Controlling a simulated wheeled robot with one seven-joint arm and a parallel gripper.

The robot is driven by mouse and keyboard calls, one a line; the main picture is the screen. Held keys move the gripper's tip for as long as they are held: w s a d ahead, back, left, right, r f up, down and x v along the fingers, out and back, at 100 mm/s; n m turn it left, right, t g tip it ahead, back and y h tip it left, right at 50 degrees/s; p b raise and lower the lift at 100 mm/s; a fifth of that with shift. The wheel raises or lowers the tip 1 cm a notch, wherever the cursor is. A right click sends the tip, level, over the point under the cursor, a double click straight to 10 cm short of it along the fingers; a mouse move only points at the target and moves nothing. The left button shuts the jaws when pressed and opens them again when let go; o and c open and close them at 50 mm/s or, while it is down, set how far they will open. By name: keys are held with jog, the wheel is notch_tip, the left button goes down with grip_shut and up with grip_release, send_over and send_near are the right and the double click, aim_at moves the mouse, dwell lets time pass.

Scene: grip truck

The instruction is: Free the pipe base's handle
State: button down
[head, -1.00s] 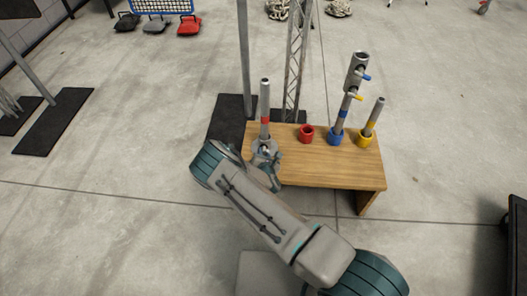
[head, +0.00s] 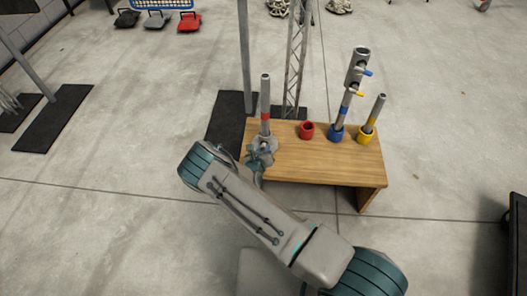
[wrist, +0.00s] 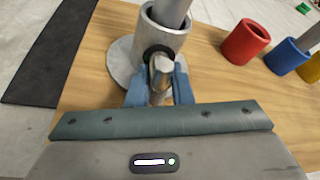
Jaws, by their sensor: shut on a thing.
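The pipe base is a grey metal socket on a round flange (head: 271,148) at the left end of the wooden table. In the wrist view its socket (wrist: 163,37) holds an upright grey pipe (wrist: 171,12); the head view shows that pipe (head: 265,92) with a red band. The base's handle (wrist: 161,74), a bare metal piece, sticks out of the socket's near side toward my gripper (wrist: 155,92). My gripper's blue fingers are shut on the handle, one on each side. The handle's far end is partly hidden by the fingers.
On the wooden table (head: 315,165) stand an empty red cup (head: 307,130), a blue cup (head: 336,134) with a tall jointed pipe, and a yellow cup (head: 365,133) with a leaning pipe. A truss and pole stand behind. The table's front middle is clear.

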jog(key=shift+n+h, duration=0.3)
dwell(0.5)
jog(key=c, duration=1.3)
grip_release()
jog(key=shift+s, duration=0.1)
jog(key=p+v, duration=0.2)
jog(key=v, duration=1.1)
jog(key=shift+s+p, duration=0.3)
